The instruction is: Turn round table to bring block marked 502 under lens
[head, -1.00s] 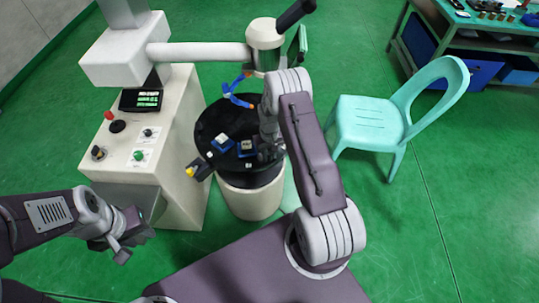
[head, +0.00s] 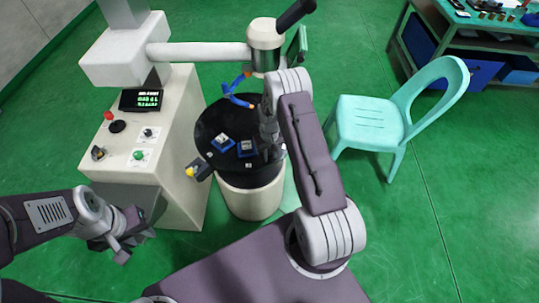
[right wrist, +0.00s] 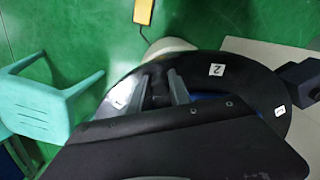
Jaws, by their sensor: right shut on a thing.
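The black round table (head: 212,122) sits on a cream drum in the head view. Two blue-based blocks with pale tops, a left one (head: 222,143) and a right one (head: 247,148), stand on its front half; their markings are too small to read. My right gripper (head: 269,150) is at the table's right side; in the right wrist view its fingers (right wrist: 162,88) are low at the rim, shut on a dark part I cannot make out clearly. My left gripper (head: 132,243) looks open and empty, left of the table. The cream lens head (head: 266,35) hangs over the back.
The cream machine cabinet (head: 180,125) with screen and buttons stands left of the table. A mint chair (head: 368,120) stands right.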

